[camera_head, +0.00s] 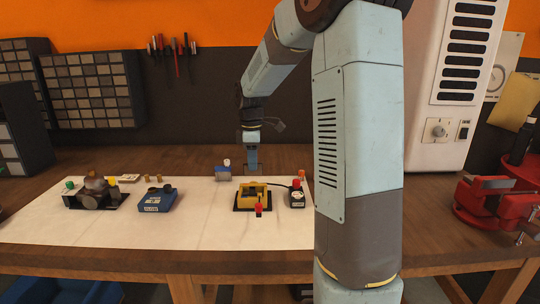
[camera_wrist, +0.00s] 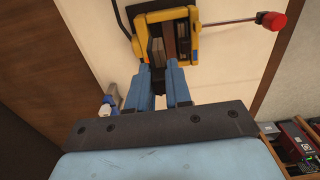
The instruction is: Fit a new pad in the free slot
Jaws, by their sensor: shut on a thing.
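A yellow caliper-like holder (camera_head: 251,191) sits on a black base on the white mat; it also shows in the wrist view (camera_wrist: 140,47), with upright brown and grey plates (camera_wrist: 182,38) inside it. A lever with a red knob (camera_wrist: 275,20) sticks out of it. My gripper (camera_head: 252,168) is above and behind the holder. In the wrist view my blue fingers (camera_wrist: 159,78) are shut on a thin dark pad (camera_wrist: 156,52), which reaches toward the holder's opening. The fingers partly hide it. I cannot tell whether the pad is inside the slot or only in front of it.
A small blue block (camera_head: 222,173) stands just left of my gripper. A box with a red button (camera_head: 297,197) is right of the holder. A blue box (camera_head: 156,199) and a black device (camera_head: 92,193) stand left. A red vise (camera_head: 490,203) is far right. The mat's front is clear.

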